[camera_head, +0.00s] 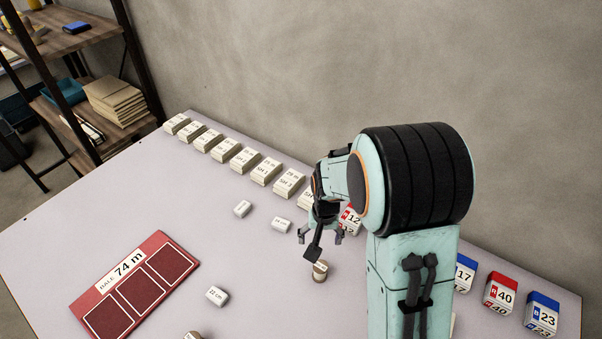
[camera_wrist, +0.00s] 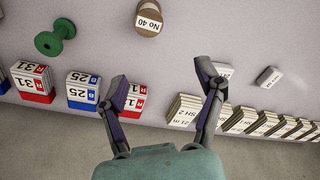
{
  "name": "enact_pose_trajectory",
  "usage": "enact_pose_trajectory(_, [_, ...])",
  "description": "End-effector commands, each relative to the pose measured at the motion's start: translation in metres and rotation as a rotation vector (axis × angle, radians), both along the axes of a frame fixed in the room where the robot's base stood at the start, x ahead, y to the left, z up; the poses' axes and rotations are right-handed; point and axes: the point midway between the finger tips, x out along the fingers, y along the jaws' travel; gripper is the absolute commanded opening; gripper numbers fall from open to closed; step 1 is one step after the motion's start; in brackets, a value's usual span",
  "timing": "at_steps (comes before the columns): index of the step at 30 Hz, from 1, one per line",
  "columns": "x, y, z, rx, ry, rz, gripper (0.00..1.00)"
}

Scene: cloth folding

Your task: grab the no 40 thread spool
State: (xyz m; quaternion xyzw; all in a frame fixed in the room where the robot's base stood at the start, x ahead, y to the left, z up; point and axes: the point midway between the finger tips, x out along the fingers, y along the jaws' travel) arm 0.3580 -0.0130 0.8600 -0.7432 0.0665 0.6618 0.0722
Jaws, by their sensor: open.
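The No 40 thread spool (camera_wrist: 149,20) is brown with a white label. My gripper (camera_head: 320,240) is open and empty above the table. In the wrist view its fingertips (camera_wrist: 166,84) are spread wide and apart from the spool.
A green spool (camera_wrist: 55,38) lies left of the No 40 spool. Numbered blocks (camera_head: 501,292) and a row of labelled stacks (camera_head: 265,172) line the table's wall side. A red tray marked BALE 74 m (camera_head: 185,262) lies left. Small white tags (camera_head: 217,296) are scattered between.

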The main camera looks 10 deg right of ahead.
Motion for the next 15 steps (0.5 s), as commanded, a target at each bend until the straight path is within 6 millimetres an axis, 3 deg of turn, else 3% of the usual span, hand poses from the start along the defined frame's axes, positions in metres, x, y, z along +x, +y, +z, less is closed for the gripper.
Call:
enact_pose_trajectory(1, [-0.006,-0.001,-0.017,0.001,0.046,-0.001,0.69])
enact_pose_trajectory(3, [-0.014,-0.001,-0.032,0.002,0.088,-0.003,0.69])
enact_pose_trajectory(15, [-0.02,-0.001,-0.09,0.004,0.12,-0.004,0.69])
